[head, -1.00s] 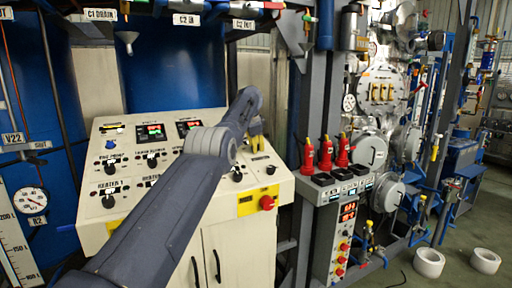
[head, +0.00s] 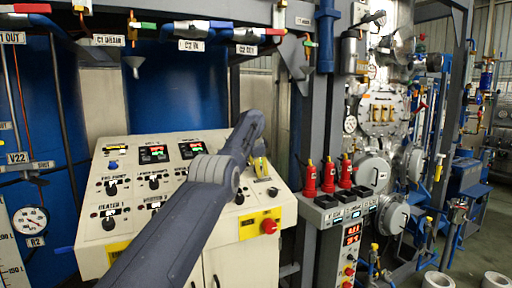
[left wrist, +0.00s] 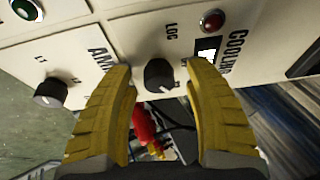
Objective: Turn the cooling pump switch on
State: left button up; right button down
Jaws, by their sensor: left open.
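The cooling pump switch is a black round knob (left wrist: 160,74) on the cream panel, beside a partly cut-off "COOLING" label and a red lamp (left wrist: 212,20). In the left wrist view it lies between the two yellow fingertips of my left gripper (left wrist: 160,88), which is open. There is a gap on each side, and I cannot tell how deep the fingers reach around it. In the head view my left gripper (head: 261,168) is above the right end of the control panel (head: 120,225), partly hidden by my arm. My right gripper is not in view.
Another black knob (left wrist: 50,92) sits left of the fingers in the wrist view. A red emergency button (head: 269,226) is on the panel's front. Several red-handled levers (head: 328,175) stand on a cabinet to the right. White rings (head: 437,281) lie on the floor.

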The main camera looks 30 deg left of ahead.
pick_arm(q)
jog(key=shift+n, duration=0.5)
jog(key=shift+d+n+y, duration=0.1)
jog(key=shift+n+y, duration=0.3)
jog(key=shift+n, duration=0.5)
jog(key=s+d+r+n, duration=0.1)
jog(key=s+r, duration=0.3)
jog(key=r, duration=0.3)
jog(key=s+d+r+n, duration=0.1)
jog(key=s+r, duration=0.3)
jog(key=r, duration=0.4)
jog(key=shift+s+d+n, duration=0.15)
jog(key=shift+d+n, duration=0.25)
jog(key=shift+d, duration=0.35)
jog(key=shift+f, duration=0.1)
